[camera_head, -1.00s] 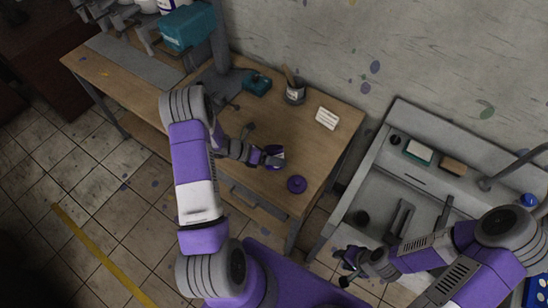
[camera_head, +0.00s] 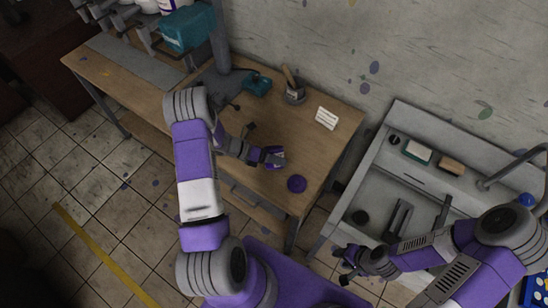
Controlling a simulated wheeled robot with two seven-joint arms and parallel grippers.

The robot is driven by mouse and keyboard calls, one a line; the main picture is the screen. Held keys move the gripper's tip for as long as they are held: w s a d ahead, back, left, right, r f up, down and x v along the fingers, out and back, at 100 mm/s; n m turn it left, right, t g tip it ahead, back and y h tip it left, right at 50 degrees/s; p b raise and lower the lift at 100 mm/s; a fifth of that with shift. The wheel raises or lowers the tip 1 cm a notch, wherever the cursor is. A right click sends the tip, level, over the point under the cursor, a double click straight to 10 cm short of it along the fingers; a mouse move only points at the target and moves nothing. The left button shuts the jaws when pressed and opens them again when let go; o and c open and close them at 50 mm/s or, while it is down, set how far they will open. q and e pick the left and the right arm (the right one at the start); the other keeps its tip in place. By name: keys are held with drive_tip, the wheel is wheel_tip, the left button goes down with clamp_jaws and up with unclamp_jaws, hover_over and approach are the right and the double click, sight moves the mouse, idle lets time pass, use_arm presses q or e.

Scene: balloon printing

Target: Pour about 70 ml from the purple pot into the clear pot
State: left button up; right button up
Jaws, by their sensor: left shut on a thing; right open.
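My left gripper (camera_head: 266,156) is over the wooden table and shut on a small purple and pale thing (camera_head: 275,158), which seems to be the purple pot. The fingers hide part of it, and I cannot see its contents. A round purple disc (camera_head: 297,184), like a lid, lies on the table close by, to the right and nearer the table's front edge. I cannot make out the clear pot for certain. My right gripper (camera_head: 347,264) is open and empty in front of the sink, away from the table.
The wooden table (camera_head: 325,92) carries a container with a brush (camera_head: 294,93), a small white ribbed block (camera_head: 327,118), a teal box (camera_head: 257,84) and a grey machine (camera_head: 222,80). The grey sink (camera_head: 378,200) stands to the right.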

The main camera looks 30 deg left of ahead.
use_arm(q)
drive_tip(key=shift+n+g+h, duration=0.3)
drive_tip(key=shift+n, duration=0.1)
idle(0.5)
drive_tip(key=shift+p, duration=0.3)
drive_tip(key=shift+n+g, duration=0.3)
drive_tip(key=shift+m+t+b, duration=0.55)
drive_tip(key=shift+m+t, duration=0.05)
drive_tip(key=shift+m, duration=0.1)
